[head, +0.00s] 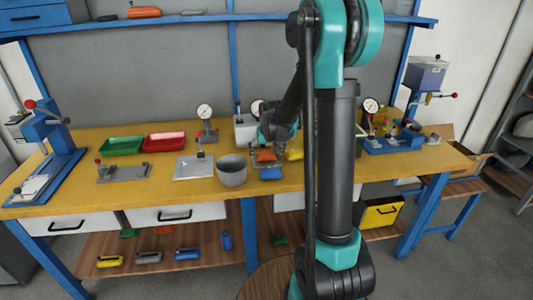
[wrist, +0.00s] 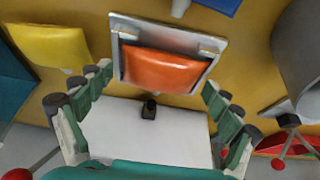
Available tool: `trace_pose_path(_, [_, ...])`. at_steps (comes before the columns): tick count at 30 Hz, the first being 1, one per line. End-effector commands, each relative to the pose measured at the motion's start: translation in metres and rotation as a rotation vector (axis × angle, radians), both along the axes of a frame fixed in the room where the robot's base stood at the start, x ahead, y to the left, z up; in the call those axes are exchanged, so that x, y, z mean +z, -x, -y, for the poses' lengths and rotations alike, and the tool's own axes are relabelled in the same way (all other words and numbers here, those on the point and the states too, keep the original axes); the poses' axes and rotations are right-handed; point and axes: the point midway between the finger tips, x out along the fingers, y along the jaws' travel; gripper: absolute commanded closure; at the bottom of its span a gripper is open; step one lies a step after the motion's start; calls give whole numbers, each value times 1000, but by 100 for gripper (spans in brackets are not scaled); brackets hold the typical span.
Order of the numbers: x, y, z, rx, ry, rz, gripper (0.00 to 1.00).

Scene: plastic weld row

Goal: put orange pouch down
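In the wrist view the orange pouch (wrist: 155,68) lies flat on a metal plate (wrist: 126,27) with a raised frame. My gripper (wrist: 152,98) is open, its green-padded fingers wide apart on either side. The fingers are not touching the pouch, which shows just beyond the gap between them. Part of my gripper is hidden by the arm in the head view.
A yellow pouch (head: 294,154) lies right of the orange one. A grey pot (head: 232,172) stands to the left, and a blue item (head: 270,173) lies in front. A white box (head: 246,128) and dial gauges stand behind. Red (head: 163,142) and green (head: 122,146) trays are farther left.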

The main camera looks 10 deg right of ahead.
Motion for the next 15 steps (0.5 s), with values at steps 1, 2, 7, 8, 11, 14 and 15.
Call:
trace_pose_path(1, [0,0,0,0,0,0,3])
trace_pose_path(2, [0,0,0,0,0,0,3])
trace_pose_path(7, [0,0,0,0,0,1,3])
trace_pose_path(8, [1,0,0,0,0,1,3])
trace_pose_path(11, [2,0,0,0,0,1,3])
trace_pose_path(14, [8,-1,0,0,0,1,3])
trace_pose_path(15, [13,0,0,0,0,1,3])
